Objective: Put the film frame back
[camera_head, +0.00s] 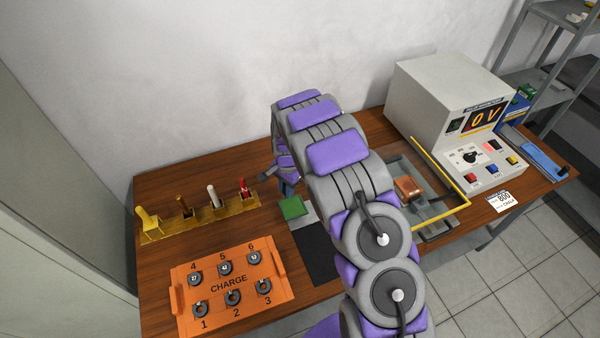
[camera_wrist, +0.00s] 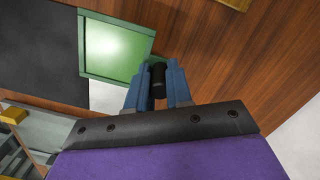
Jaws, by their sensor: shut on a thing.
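The film frame is a green square with a paler, shiny green film. It shows in the head view (camera_head: 293,207) near the middle of the table and in the wrist view (camera_wrist: 115,50) at upper left. My gripper (camera_wrist: 158,85) has its blue fingers closed on a short black grip (camera_wrist: 158,76) at the frame's edge. In the head view my gripper (camera_head: 288,187) is just behind the frame, partly hidden by my arm. I cannot tell whether the frame touches the table. A black mat (camera_head: 318,254) and a pale patch lie beside it.
An orange CHARGE tray (camera_head: 187,318) with several numbered black rings is at front left. A yellow rack (camera_head: 160,234) of upright tools stands behind it. At right are a yellow-edged clear guard (camera_head: 440,168) around a copper-coloured block (camera_head: 408,187), and a grey "0 V" box (camera_head: 430,90).

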